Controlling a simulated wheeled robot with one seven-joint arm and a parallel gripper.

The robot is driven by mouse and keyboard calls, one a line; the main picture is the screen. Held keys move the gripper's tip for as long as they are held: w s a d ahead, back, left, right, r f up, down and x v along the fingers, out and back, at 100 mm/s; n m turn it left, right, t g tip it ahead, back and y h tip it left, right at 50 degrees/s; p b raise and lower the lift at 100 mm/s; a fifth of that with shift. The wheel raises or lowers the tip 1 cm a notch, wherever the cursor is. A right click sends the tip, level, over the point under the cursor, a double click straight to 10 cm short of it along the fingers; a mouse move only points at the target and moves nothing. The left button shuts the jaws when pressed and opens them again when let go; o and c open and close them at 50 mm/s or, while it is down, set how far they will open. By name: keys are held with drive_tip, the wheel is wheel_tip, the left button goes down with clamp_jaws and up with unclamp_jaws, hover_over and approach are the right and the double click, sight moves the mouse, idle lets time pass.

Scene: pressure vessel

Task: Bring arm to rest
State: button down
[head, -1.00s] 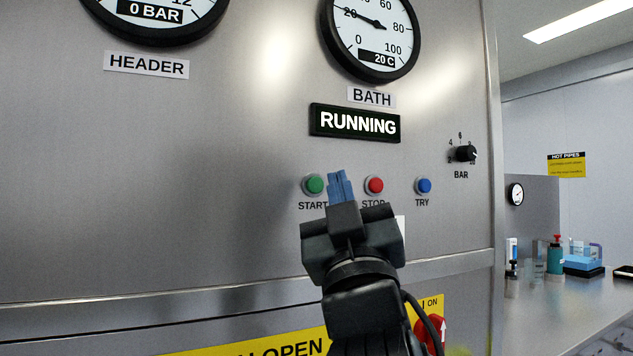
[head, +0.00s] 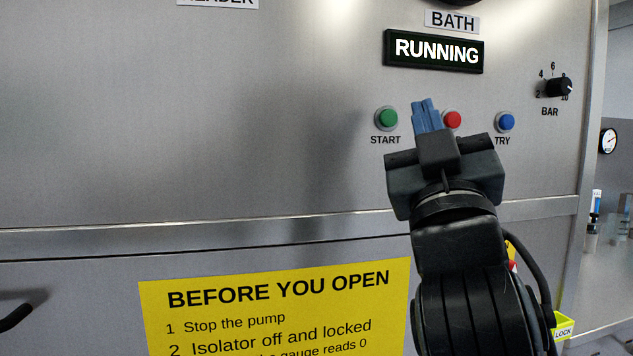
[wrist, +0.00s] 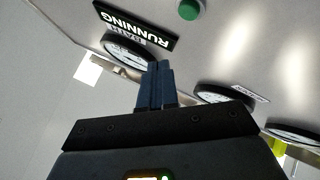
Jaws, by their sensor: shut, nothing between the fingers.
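My gripper (head: 426,115) is raised in front of the steel panel, its blue fingers together and empty. In the head view the fingers show between the green START button (head: 387,119) and the red STOP button (head: 453,119), and my gripper hides part of the STOP button and its label. I cannot tell how far the fingertips are from the panel. In the wrist view the shut fingers (wrist: 155,85) point toward the panel, with the green button (wrist: 189,9) and the RUNNING sign (wrist: 139,27) beyond them.
The lit RUNNING display (head: 434,50) is above the buttons. The blue TRY button (head: 506,122) and BAR knob (head: 559,87) are to the right. A yellow BEFORE YOU OPEN notice (head: 270,310) is below a horizontal ledge (head: 200,232). A bench (head: 607,265) stands at far right.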

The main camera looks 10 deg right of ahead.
drive_tip(key=s+f+n+g+y, duration=0.2)
drive_tip(key=s+f+y, duration=0.25)
drive_tip(key=f, duration=0.95)
drive_tip(key=s+f+n+g+y, duration=0.2)
drive_tip(key=s+f+y, duration=0.25)
drive_tip(key=f, duration=1.05)
drive_tip(key=s+f+m+g, duration=0.1)
drive_tip(key=s+f, duration=0.3)
drive_tip(key=s, duration=0.5)
drive_tip(key=s+f+m+g, duration=0.2)
drive_tip(key=s+f+g, duration=0.1)
drive_tip(key=s, duration=0.7)
drive_tip(key=s+f+m+g, duration=0.1)
drive_tip(key=s+f+g, duration=0.1)
drive_tip(key=s+f, duration=0.3)
drive_tip(key=s, duration=0.4)
drive_tip(key=shift+s+d+f+h, duration=0.25)
drive_tip(key=shift+f+h, duration=0.15)
